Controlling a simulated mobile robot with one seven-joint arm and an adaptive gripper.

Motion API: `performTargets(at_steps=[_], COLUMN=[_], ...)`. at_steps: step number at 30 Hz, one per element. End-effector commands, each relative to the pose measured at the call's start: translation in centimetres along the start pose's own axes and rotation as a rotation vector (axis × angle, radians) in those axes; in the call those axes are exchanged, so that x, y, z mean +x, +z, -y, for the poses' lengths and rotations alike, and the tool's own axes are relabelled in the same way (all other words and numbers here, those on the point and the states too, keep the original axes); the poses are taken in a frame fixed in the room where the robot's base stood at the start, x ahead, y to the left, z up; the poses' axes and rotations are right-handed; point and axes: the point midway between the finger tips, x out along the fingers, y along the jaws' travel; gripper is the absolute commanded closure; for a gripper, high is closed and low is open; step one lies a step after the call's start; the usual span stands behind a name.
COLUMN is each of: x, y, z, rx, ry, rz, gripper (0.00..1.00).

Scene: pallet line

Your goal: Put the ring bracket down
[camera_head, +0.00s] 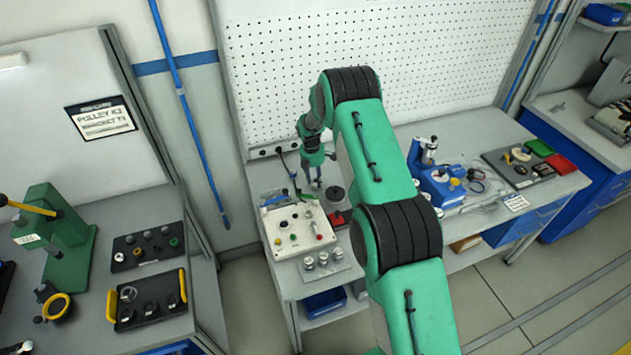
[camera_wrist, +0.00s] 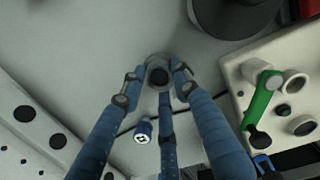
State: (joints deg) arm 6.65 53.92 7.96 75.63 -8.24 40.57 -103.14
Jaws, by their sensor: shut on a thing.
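My gripper (camera_wrist: 157,78) has slim blue fingers, closed around a small grey round part with a dark hole, the ring bracket (camera_wrist: 158,73), in the wrist view. The fingers cover its sides, and I cannot tell whether it touches the pale surface behind it. In the head view my gripper (camera_head: 313,178) is over the back left of the middle bench (camera_head: 460,130), behind the white control box (camera_head: 298,229). The ring bracket is too small to make out there.
A dark round thing (camera_wrist: 235,12) and a cream panel with a green lever (camera_wrist: 262,100) are close to the right in the wrist view. A small blue-and-white cylinder (camera_wrist: 143,131) is below the fingertips. A pegboard (camera_head: 370,50) stands behind the bench.

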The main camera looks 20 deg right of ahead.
Motion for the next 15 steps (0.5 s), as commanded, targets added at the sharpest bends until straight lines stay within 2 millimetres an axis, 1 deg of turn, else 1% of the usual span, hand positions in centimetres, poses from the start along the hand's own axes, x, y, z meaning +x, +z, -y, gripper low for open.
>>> performTargets(at_steps=[1, 4, 15], x=[0.5, 0.96, 1.26], y=[-0.05, -0.08, -0.12], z=[0.02, -0.03, -0.01], rx=[0.0, 0.0, 0.0], ry=[-0.001, 0.001, 0.001], rz=[0.0, 0.0, 0.0], gripper=[1.0, 1.0, 1.0])
